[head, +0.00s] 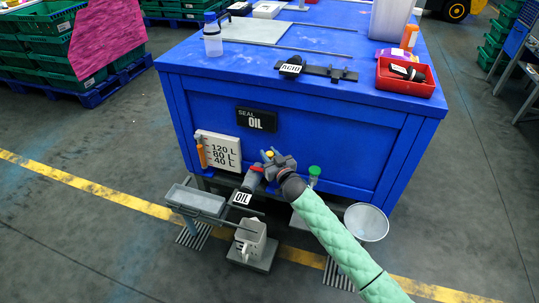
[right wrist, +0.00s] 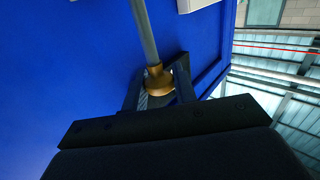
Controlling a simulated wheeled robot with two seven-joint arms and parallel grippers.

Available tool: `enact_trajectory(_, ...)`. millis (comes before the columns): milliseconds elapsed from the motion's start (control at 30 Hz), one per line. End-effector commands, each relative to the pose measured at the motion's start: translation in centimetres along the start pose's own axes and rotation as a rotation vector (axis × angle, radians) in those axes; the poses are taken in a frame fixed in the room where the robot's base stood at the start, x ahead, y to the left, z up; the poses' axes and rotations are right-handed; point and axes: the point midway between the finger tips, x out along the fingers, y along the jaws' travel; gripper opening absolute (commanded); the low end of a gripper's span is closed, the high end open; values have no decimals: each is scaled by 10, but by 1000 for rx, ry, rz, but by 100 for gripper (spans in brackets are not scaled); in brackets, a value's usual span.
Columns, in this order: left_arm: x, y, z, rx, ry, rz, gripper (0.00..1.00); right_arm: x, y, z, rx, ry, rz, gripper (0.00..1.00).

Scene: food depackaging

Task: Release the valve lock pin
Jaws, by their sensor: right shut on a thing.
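My right gripper (head: 270,160) is at the front of the blue cabinet (head: 300,145), at the valve area above the OIL label (head: 242,198). A small yellow tip (head: 268,154) and a red part (head: 258,170) show beside its fingers. In the right wrist view the fingers (right wrist: 160,90) are shut on a brass-coloured collar (right wrist: 158,80), from which a grey rod (right wrist: 145,30) runs out. I take this as the lock pin, though the valve body is mostly hidden by the gripper. My left gripper is not in view.
A white level gauge (head: 221,148) is left of the valve. A grey tray (head: 195,200), a light container (head: 250,238) and a white bowl (head: 366,222) stand low in front. A green knob (head: 314,171) is just right of the gripper. A red bin (head: 405,78) is on top.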

Motion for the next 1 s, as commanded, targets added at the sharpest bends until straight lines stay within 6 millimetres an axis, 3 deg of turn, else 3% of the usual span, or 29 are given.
enact_trajectory(333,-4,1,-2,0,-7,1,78,1,0,-6,-1,6,0,0)
enact_trajectory(367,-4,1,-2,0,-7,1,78,1,0,-6,-1,7,0,30)
enact_trajectory(467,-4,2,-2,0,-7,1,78,1,0,-6,-1,6,0,47)
enact_trajectory(767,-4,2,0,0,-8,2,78,-1,0,-4,0,3,0,47)
enact_trajectory(1000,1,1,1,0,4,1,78,-27,0,-2,0,3,-1,47)
